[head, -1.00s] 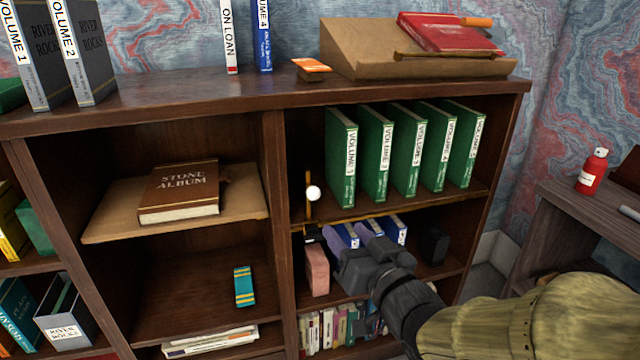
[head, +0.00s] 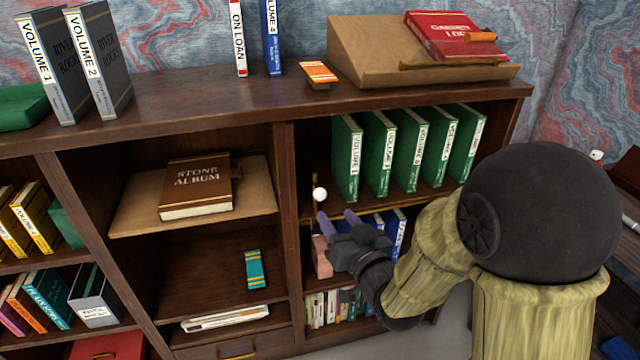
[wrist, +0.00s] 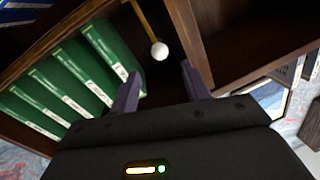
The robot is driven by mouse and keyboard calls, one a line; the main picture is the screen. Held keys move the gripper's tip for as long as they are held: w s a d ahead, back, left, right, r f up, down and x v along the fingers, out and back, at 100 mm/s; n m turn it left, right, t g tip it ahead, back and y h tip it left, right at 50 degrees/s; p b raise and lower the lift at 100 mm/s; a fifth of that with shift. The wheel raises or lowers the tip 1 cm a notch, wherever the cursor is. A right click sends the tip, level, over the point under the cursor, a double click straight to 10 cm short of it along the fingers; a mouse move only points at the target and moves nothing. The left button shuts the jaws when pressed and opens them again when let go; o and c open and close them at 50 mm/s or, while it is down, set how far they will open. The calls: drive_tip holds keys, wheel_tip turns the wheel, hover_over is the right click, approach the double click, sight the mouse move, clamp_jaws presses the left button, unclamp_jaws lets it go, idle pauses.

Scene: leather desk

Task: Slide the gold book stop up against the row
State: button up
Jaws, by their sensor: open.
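The gold book stop (head: 314,181) is a thin upright gold bar with a white ball knob (head: 320,194). It stands at the left end of the upper right shelf, by the divider. The row of green volumes (head: 382,158) stands upright to its right, with a gap between. My gripper (head: 336,218) is open and empty, just below the knob in the head view. In the wrist view the knob (wrist: 159,51) shows beyond and between the open fingertips (wrist: 160,74), apart from both. The green row (wrist: 68,88) lies to the left there.
The wooden shelf divider (head: 284,180) is close to the stop's left side. Blue books (head: 396,226) and a pink block (head: 322,258) stand on the shelf below, partly behind my gripper. A sloped stand (head: 372,62) with a red book is on top.

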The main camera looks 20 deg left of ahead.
sight(323, 199)
drive_tip(key=p+x, duration=0.1)
drive_tip(key=x, duration=0.8)
drive_tip(key=shift+w+a, duration=0.15)
drive_tip(key=shift+c, duration=0.5)
clamp_jaws()
